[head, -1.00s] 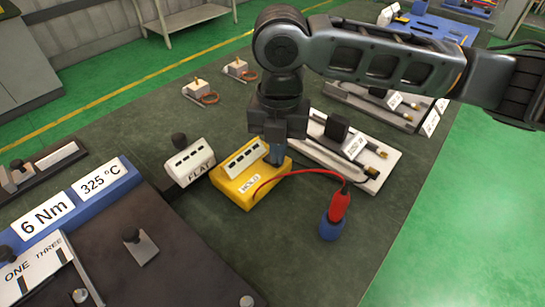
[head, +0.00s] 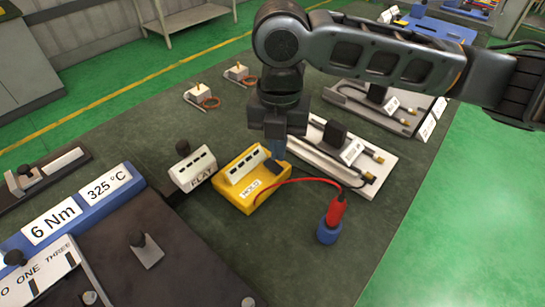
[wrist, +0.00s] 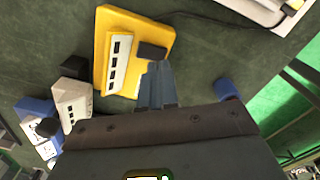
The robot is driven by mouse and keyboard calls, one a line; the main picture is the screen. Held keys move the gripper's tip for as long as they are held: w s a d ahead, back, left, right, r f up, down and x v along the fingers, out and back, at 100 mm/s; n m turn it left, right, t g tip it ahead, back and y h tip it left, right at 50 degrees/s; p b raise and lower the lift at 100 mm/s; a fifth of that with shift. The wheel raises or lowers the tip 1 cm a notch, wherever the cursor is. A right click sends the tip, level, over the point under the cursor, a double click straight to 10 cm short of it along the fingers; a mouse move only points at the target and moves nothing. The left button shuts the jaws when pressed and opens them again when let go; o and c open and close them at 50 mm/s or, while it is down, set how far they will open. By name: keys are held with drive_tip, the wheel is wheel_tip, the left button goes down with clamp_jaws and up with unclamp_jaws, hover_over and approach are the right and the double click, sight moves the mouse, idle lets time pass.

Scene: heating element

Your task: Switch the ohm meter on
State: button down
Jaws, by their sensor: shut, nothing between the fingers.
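A yellow box (head: 238,200) with a white slotted panel and a small label lies on the dark green table; I take it to be the ohm meter. It also shows in the wrist view (wrist: 103,45). A dark switch-like block (head: 272,165) sits at its right end, near my gripper (head: 279,150). In the wrist view the block (wrist: 152,51) lies just beyond my fingertips (wrist: 155,66). My gripper is shut and empty, pointing down over that end of the box. Whether it touches the block I cannot tell. A red lead runs from the box to a red probe (head: 337,208) in a blue holder (head: 328,233).
A white slotted box (head: 192,170) with a black knob stands left of the yellow box. A white plate with dark fittings (head: 375,178) lies behind it on the right. A dark panel with blue edge (head: 95,205) fills the lower left. Bare table lies in front of the yellow box.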

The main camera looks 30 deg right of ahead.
sight(278, 168)
wheel_tip(278, 168, up, 4)
drive_tip(key=p, duration=0.2)
drive_tip(key=shift+f+p, duration=0.1)
drive_tip(key=shift+p, duration=0.2)
idle(0.4)
